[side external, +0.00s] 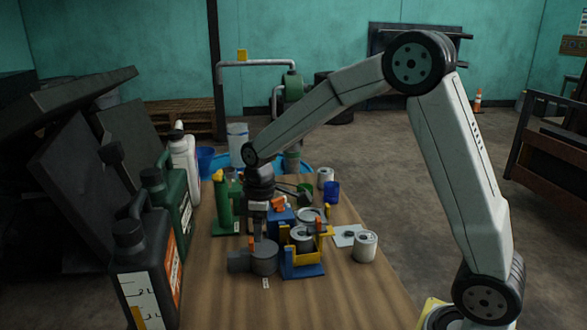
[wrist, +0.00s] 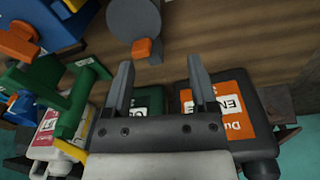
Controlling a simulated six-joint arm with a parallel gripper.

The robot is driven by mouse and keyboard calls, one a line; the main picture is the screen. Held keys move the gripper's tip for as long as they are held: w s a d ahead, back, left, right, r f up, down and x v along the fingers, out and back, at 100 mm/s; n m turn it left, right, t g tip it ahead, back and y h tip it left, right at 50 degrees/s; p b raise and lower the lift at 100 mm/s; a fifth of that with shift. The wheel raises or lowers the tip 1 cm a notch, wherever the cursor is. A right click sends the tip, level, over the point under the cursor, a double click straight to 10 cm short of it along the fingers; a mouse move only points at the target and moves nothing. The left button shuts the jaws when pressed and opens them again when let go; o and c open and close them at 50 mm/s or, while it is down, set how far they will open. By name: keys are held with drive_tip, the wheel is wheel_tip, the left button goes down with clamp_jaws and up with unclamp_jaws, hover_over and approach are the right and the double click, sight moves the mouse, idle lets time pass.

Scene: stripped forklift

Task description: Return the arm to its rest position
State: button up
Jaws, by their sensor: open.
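My gripper (side external: 258,222) hangs from my bent arm over the left-middle of the wooden bench, pointing down among the parts there. In the wrist view my gripper (wrist: 160,85) has its two fingers well apart with nothing held between them. A grey round part (side external: 263,257) with an orange tab stands on the bench just below and in front of my gripper; it also shows in the wrist view (wrist: 133,18), beyond the fingertips. In the side view the fingertips are small and partly lost against the parts around them.
A green stand (side external: 224,208) is close left of my gripper. A blue and yellow holder (side external: 303,262) with a can stands right. Black (side external: 140,265), green (side external: 172,205) and white (side external: 184,165) bottles line the left edge. The bench (side external: 350,295) is bare at front right.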

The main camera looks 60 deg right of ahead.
drive_tip(key=s+a+f+m+t, duration=0.1)
drive_tip(key=s+f+m, duration=0.1)
drive_tip(key=s, duration=0.6)
drive_tip(key=s+a+f+m+t, duration=0.1)
drive_tip(key=s+m, duration=0.3)
drive_tip(key=s, duration=0.4)
drive_tip(key=shift+s+f+m, duration=0.15)
drive_tip(key=shift+f+m, duration=0.25)
